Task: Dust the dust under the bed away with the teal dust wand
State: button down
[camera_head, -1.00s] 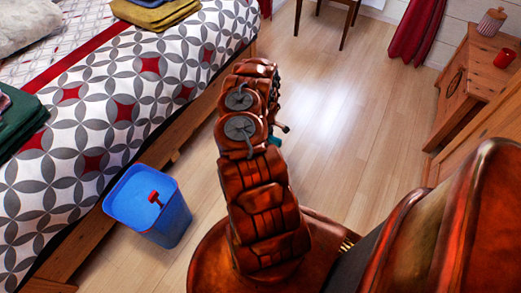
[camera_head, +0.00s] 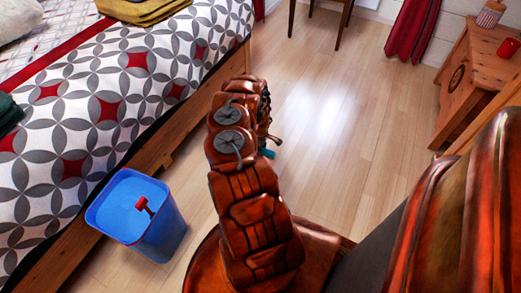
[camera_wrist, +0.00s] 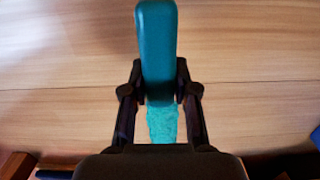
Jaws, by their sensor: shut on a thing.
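The teal dust wand (camera_wrist: 157,55) is in my gripper (camera_wrist: 160,95) in the wrist view. My gripper is shut on its handle, and a paler, fuzzy teal part shows behind the fingers. The bed (camera_head: 110,105) fills the left of the head view, with a patterned cover over a wooden frame. No dust can be made out, and the floor under the bed is hidden in the head view.
A blue bin (camera_head: 165,240) with a red-handled thing in it stands beside the bed. A wooden nightstand (camera_head: 478,80) with a red cup (camera_head: 509,47) is at the right. Chair legs (camera_head: 345,18) stand at the back. The wooden floor (camera_head: 345,120) between is clear.

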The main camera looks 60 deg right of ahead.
notch_tip(320, 180, down, 2)
jog(key=shift+f+b, duration=0.1)
jog(key=shift+b, duration=0.35)
jog(key=shift+w+f, duration=0.1)
jog(key=shift+w, duration=0.15)
jog(key=w+b, duration=0.1)
jog(key=w, duration=0.2)
jog(key=w+b, duration=0.1)
jog(key=w, duration=0.6)
jog(key=shift+w+a+b, duration=0.2)
jog(key=shift+a+b, duration=0.05)
jog(key=shift+b, duration=0.15)
jog(key=shift+w+b, duration=0.5)
jog(key=shift+w, duration=1.15)
